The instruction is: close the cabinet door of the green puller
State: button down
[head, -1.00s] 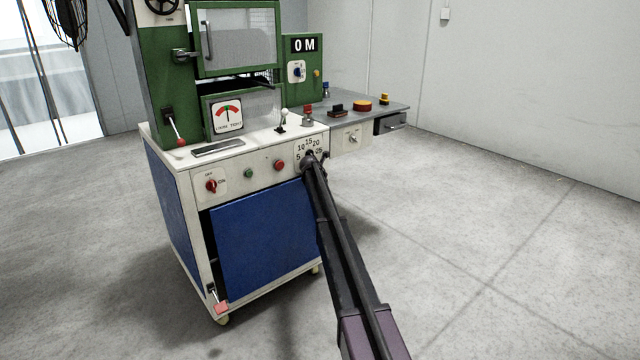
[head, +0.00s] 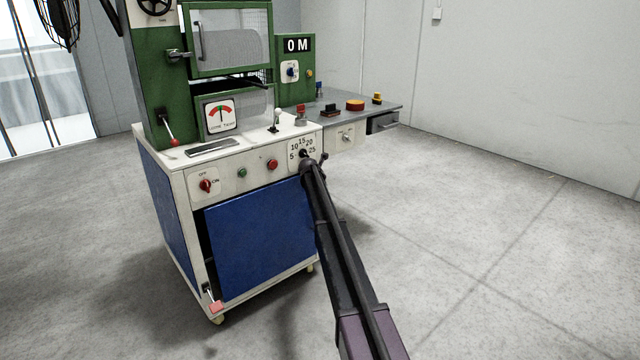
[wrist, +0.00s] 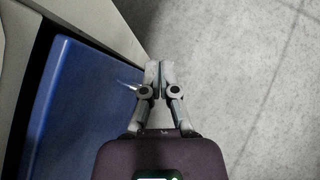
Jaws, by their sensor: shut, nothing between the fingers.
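The green puller (head: 160,80) is a tall machine on a white cabinet with blue panels. Its blue cabinet door (head: 260,240) is ajar, with a dark gap along its left edge. The door also shows at the left of the wrist view (wrist: 75,100), with a dark gap between it and the pale cabinet frame. My gripper is shut and empty beside the door's edge in the wrist view (wrist: 160,68). A thin pale piece (wrist: 128,86) lies by its left finger; contact is unclear. In the head view my arm hides the door's right edge and the fingers are hard to make out.
A red-ended lever (head: 215,306) sits at the cabinet's lower left corner. Knobs and buttons (head: 272,164) line the front panel above the door. A grey side table (head: 385,108) with a drawer extends at the right. The concrete floor (head: 480,230) to the right is clear.

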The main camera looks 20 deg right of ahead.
jog(key=s+d+r+p, duration=0.3)
jog(key=s+r+p, duration=0.3)
jog(key=r, duration=0.1)
jog(key=shift+s+p, duration=0.35)
jog(key=shift+d, duration=0.1)
dwell(0.4)
jog(key=s+a+f+m+g+y, duration=0.2)
jog(key=s+a+m, duration=0.65)
jog(key=s, duration=0.95)
jog(key=s+a+f+m+g+y, duration=0.2)
jog(key=s+a+m, duration=0.65)
jog(key=s, duration=0.95)
jog(key=s+a+f+m+g+y, duration=0.15)
jog(key=s+a+m, duration=0.7)
jog(key=s, duration=1.05)
notch_tip(320, 180, up, 30)
jog(key=d+m+g+p, duration=0.1)
jog(key=m+p, duration=0.1)
jog(key=p, duration=2.8)
jog(key=shift+d+r+y, duration=0.2)
jog(key=shift+r+y, duration=0.05)
jog(key=shift+y, duration=0.1)
